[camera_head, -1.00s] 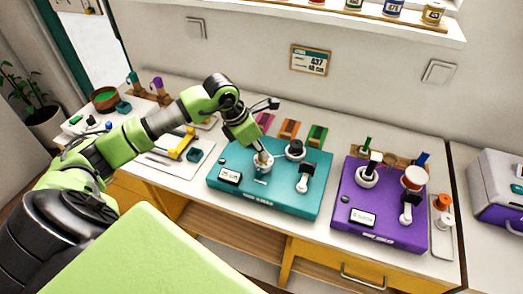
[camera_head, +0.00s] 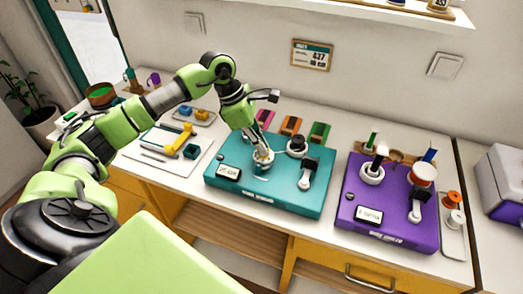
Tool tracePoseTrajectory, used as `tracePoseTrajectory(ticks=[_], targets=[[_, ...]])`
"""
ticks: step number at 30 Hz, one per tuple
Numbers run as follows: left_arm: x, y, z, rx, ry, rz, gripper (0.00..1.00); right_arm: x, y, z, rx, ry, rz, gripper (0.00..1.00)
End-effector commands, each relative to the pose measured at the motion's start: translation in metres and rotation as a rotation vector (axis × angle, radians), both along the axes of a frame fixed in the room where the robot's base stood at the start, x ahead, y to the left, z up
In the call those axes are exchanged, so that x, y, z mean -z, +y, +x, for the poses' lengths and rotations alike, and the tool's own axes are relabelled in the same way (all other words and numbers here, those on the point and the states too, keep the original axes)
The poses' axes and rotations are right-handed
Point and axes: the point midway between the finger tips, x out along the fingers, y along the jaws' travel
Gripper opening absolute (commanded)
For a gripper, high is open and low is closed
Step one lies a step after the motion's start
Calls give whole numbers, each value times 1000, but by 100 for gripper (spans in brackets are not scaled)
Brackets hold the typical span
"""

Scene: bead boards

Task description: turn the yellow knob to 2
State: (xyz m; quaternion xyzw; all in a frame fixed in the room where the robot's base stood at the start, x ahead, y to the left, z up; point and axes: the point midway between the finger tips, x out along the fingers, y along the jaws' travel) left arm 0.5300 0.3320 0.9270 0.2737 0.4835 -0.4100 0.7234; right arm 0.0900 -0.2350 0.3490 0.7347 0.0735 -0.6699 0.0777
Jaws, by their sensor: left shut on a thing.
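My left gripper (camera_head: 262,154) points down over this dial. It is shut on the small knob there, of which only a little yellowish colour shows between the fingers. The fingers hide most of the knob, and I cannot read its pointer or the numbers. The board also has a black knob (camera_head: 297,144), a black-and-white lever (camera_head: 306,176) and a small display (camera_head: 229,172). My right gripper is not in view.
A purple board (camera_head: 395,226) with a dial, lever and knob stands to the right. Pink, orange and green pieces lie behind the teal board. A spool tray (camera_head: 455,240) is far right.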

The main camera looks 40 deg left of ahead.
Motion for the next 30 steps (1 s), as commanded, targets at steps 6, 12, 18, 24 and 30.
tracePoseTrajectory(ticks=[6, 12, 18, 24, 30], targets=[[1, 1, 2, 150, -3, 0, 0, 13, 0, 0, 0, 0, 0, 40], [0, 1, 3, 246, -3, -1, 0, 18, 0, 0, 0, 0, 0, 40], [-1, 1, 3, 292, -3, -1, 0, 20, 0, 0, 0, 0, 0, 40], [-1, 1, 2, 305, -2, 0, 0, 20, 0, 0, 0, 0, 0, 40], [-1, 1, 2, 304, -3, 0, 0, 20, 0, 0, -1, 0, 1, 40]])
